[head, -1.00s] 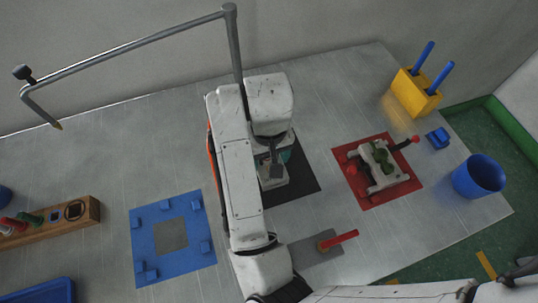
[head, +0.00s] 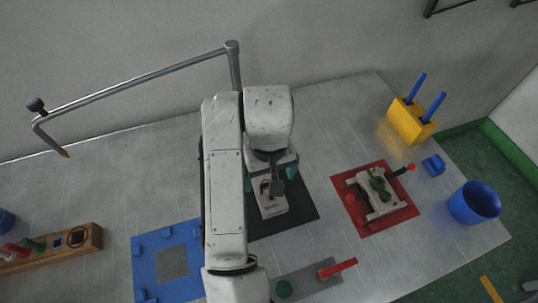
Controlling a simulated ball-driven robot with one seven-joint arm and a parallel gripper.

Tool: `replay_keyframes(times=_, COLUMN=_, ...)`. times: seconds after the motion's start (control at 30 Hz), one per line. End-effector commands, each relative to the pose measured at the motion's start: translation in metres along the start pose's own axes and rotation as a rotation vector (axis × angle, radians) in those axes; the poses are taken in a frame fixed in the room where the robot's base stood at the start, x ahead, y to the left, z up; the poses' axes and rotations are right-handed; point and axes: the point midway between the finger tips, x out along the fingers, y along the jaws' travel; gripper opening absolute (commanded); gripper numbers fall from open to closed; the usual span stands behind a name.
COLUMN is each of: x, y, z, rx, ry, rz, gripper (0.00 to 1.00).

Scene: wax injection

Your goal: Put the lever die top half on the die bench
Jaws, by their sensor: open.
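A pale block (head: 272,206), apparently a die half, lies on the black mat (head: 302,208) in mid-table. I cannot tell for sure that it is the lever die top half. My gripper (head: 270,180) is over the far part of this block, with its teal fingertips apart, one on each side. Its wrist hides the block's far end, and I cannot see whether the fingers touch it. Another pale die part (head: 380,192) with green pieces on it and a red-tipped black lever (head: 404,170) sits on the red mat (head: 400,217) to the right.
A grey plate (head: 304,284) with a red handle and a green disc lies in front. A blue mat (head: 150,245) and wooden rack (head: 80,243) are left. A yellow holder (head: 408,118), blue block (head: 433,165) and blue cup (head: 474,203) stand right. A bent pole (head: 130,80) rises behind.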

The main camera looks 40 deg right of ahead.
Motion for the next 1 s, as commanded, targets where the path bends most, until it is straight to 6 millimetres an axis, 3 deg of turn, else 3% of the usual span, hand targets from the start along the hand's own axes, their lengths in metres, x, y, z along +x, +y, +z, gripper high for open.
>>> replay_keyframes(times=0.03, x=-0.014, y=-0.001, z=-0.001, rx=0.004, ry=0.002, rz=-0.006, gripper=0.95)
replay_keyframes(times=0.2, x=-0.043, y=-0.001, z=-0.001, rx=0.003, ry=0.001, rz=-0.005, gripper=0.95)
replay_keyframes(times=0.4, x=-0.062, y=0.0, z=0.0, rx=0.001, ry=0.0, rz=-0.001, gripper=0.95)
replay_keyframes(times=1.0, x=-0.067, y=0.0, z=0.0, rx=0.0, ry=0.0, rz=0.001, gripper=0.95)
